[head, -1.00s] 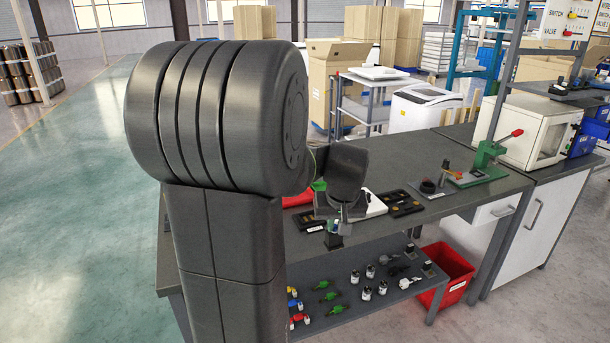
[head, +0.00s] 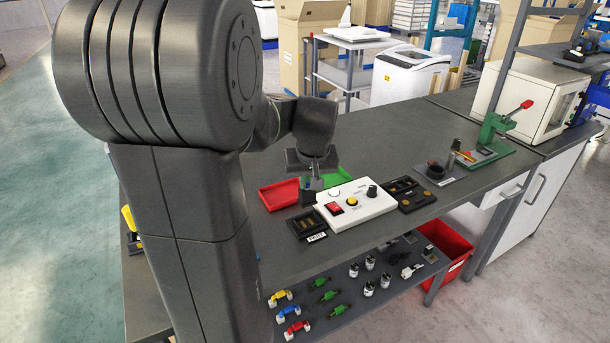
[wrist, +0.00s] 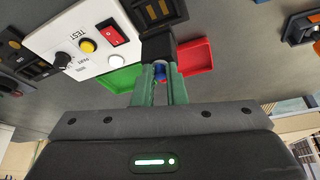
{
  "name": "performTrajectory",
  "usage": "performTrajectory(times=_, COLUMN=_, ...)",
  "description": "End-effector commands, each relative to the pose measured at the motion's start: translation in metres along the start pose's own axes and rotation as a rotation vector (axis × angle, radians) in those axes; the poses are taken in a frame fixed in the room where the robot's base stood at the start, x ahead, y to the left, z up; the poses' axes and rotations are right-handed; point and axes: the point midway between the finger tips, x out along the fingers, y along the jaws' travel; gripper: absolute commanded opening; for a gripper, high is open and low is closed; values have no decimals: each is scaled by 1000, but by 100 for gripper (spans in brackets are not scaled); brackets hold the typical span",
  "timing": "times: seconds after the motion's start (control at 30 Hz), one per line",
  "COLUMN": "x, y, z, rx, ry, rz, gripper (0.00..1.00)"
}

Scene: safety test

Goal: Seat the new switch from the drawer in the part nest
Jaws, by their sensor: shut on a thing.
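My gripper (head: 310,184) is above the near edge of the bench, beside the white test box. In the wrist view its green fingers (wrist: 159,84) are shut on a small part with a dark block (wrist: 158,47) at its end and a blue bit between the fingers. I take this for the switch, but cannot tell surely. It hangs by the labelled black tray (head: 306,226); contact cannot be told. A grey plate with a black round holder (head: 436,171), possibly the part nest, lies further right. The white drawer front (head: 497,214) is under the bench at right; its inside is hidden.
The white test box (head: 355,205) has a red switch, yellow button and black knob. A red tray (head: 280,195), green tray (head: 337,177) and black sectioned tray (head: 410,193) surround it. A green lever press (head: 497,135) stands right. The lower shelf (head: 335,314) holds several connectors.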

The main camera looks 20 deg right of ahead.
Motion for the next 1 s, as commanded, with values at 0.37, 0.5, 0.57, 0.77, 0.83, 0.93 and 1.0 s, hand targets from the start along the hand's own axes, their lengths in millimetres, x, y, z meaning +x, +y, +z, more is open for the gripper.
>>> performTrajectory(times=0.37, x=32, y=0, z=14, rx=0, ry=-1, rz=0, gripper=0)
performTrajectory(times=0.5, x=42, y=0, z=17, rx=0, ry=-1, rz=0, gripper=0)
performTrajectory(times=0.57, x=45, y=0, z=18, rx=0, ry=0, rz=0, gripper=0)
performTrajectory(times=0.77, x=47, y=0, z=19, rx=0, ry=0, rz=0, gripper=0)
performTrajectory(times=0.83, x=47, y=0, z=19, rx=0, ry=0, rz=0, gripper=0)
performTrajectory(times=0.93, x=47, y=0, z=19, rx=0, ry=0, rz=0, gripper=0)
performTrajectory(times=1.0, x=47, y=0, z=19, rx=0, ry=0, rz=0, gripper=0)
